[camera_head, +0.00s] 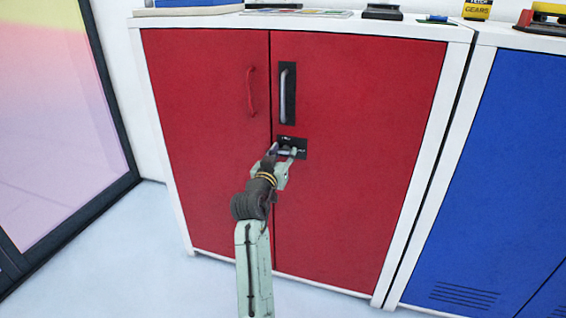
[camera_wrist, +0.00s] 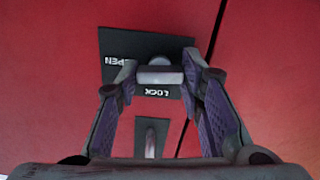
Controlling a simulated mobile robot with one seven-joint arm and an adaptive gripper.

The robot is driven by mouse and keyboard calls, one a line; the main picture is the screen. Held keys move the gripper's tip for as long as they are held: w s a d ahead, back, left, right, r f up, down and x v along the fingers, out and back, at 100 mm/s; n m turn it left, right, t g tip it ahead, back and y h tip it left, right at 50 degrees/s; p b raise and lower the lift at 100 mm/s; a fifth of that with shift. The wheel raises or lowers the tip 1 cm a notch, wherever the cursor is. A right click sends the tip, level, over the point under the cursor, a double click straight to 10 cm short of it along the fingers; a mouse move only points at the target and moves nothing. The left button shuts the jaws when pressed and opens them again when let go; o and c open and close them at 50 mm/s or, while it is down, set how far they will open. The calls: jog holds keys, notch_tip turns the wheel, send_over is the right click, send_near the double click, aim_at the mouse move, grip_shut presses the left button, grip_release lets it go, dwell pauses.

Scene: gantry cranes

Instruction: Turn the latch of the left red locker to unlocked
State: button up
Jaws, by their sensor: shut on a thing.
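The left red locker (camera_head: 348,165) stands ahead with both doors closed. Its latch (camera_head: 287,152) is a small silver piece on a black plate, just right of the door seam and below the dark-backed handle. In the wrist view the latch (camera_wrist: 160,75) lies between my fingertips, with the labels LOCK and OPEN on the plate (camera_wrist: 130,45) appearing inverted or tilted. My gripper (camera_head: 283,158) is shut on the latch, and it also shows in the wrist view (camera_wrist: 161,80). The fingers partly cover the latch, so I cannot tell exactly which label it points to.
A silver handle (camera_head: 288,93) on a black backing is above the latch, and a red handle (camera_head: 251,92) is on the left door. A blue locker (camera_head: 500,170) stands to the right. A dark-framed glass panel (camera_head: 55,110) is at the left. Pale floor (camera_head: 170,270) is clear in front.

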jog(key=shift+m+b, duration=0.45)
jog(key=shift+m, duration=0.15)
jog(key=o, duration=1.2)
jog(key=shift+c, duration=0.2)
jog(key=v, duration=1.2)
jog(key=shift+r, duration=0.1)
